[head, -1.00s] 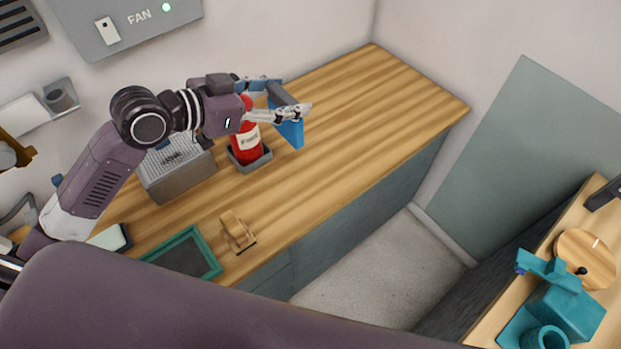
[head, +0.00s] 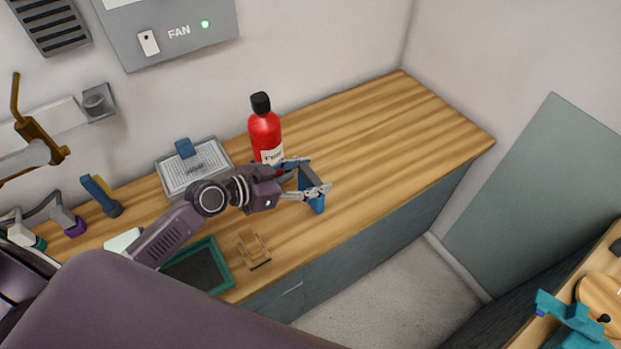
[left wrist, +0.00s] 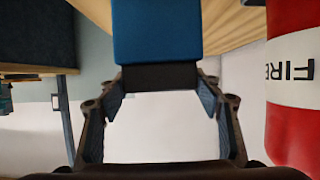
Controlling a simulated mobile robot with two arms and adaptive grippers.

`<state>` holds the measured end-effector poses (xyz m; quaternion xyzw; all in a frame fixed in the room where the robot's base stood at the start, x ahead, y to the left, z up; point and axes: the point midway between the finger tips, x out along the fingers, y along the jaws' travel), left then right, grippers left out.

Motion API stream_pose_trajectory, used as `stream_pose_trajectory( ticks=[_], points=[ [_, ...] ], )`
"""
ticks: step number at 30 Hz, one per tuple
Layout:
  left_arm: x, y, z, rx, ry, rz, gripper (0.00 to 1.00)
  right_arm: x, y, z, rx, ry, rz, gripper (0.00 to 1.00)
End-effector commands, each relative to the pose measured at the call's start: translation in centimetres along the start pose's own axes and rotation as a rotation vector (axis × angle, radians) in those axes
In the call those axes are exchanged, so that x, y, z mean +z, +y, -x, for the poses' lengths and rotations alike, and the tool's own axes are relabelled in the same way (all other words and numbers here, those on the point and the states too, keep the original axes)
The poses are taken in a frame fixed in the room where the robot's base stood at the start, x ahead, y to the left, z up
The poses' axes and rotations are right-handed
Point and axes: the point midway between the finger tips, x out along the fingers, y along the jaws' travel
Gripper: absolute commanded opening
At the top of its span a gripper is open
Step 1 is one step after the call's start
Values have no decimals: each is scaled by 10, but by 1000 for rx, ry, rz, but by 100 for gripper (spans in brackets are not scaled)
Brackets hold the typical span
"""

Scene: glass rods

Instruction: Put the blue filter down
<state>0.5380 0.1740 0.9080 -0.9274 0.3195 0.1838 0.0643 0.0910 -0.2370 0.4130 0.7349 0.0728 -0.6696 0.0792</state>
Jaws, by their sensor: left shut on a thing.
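The blue filter (head: 318,203) is a flat blue piece with a dark grey top edge. My left gripper (head: 308,182) is shut on that dark edge in the head view, and the filter hangs below the fingers, close to the wooden counter. Whether its lower edge touches the counter I cannot tell. In the left wrist view the blue filter (left wrist: 156,32) is between the two fingertips of the left gripper (left wrist: 160,85). My right gripper is not in view.
A red fire extinguisher (head: 265,135) stands just behind the gripper. A grey box with a mesh top (head: 170,180), a small wooden stand (head: 252,248) and a green-rimmed tray (head: 224,265) are to the left. The wooden counter (head: 400,130) is clear to the right.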

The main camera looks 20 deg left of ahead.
Motion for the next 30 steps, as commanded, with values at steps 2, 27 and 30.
stream_pose_trajectory(
  ticks=[2,27,30],
  points=[
    [10,0,-4,-1,0,3,39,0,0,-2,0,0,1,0],
    [16,0,-7,0,1,0,77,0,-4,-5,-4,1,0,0],
    [15,0,-6,-1,1,0,77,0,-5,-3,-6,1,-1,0]
  ],
)
